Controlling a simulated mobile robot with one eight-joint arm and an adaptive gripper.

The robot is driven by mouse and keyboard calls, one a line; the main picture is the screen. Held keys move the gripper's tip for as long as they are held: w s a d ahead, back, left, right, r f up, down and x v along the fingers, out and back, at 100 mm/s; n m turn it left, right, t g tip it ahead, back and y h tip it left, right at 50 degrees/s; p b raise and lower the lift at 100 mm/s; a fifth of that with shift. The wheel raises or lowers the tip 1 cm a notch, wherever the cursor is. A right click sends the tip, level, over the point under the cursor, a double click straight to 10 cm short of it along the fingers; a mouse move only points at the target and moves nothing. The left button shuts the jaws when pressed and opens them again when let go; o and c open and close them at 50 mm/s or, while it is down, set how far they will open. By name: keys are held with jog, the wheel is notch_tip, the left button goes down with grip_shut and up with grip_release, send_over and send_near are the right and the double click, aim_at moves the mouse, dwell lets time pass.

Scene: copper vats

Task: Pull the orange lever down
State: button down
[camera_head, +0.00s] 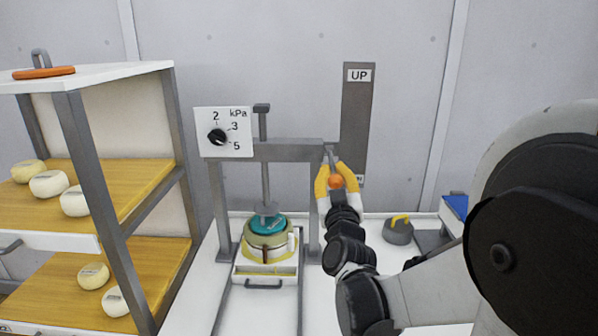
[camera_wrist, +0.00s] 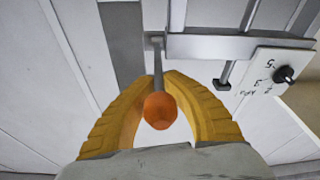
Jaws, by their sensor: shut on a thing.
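The orange lever is a thin grey rod with a round orange knob (camera_head: 336,181). It comes off the right end of the grey press frame, in front of a dark upright plate (camera_head: 356,110) marked UP at its top. My gripper (camera_head: 336,167) has its yellow fingers shut around the lever, one on each side. In the wrist view the orange knob (camera_wrist: 160,111) sits between the curved fingers (camera_wrist: 168,78), with the rod running on past their tips. In the head view the knob shows near the plate's lower label, which my gripper partly hides.
A white dial panel (camera_head: 223,132) with a black knob is left of the press frame (camera_head: 285,151). A mould with a teal top (camera_head: 266,225) stands under the press. A shelf with pale cheeses (camera_head: 48,183) is at left. A grey weight with a yellow handle (camera_head: 398,231) stands right.

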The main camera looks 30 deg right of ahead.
jog(key=c, duration=1.5)
grip_release()
jog(key=shift+o, duration=0.2)
jog(key=v, duration=1.2)
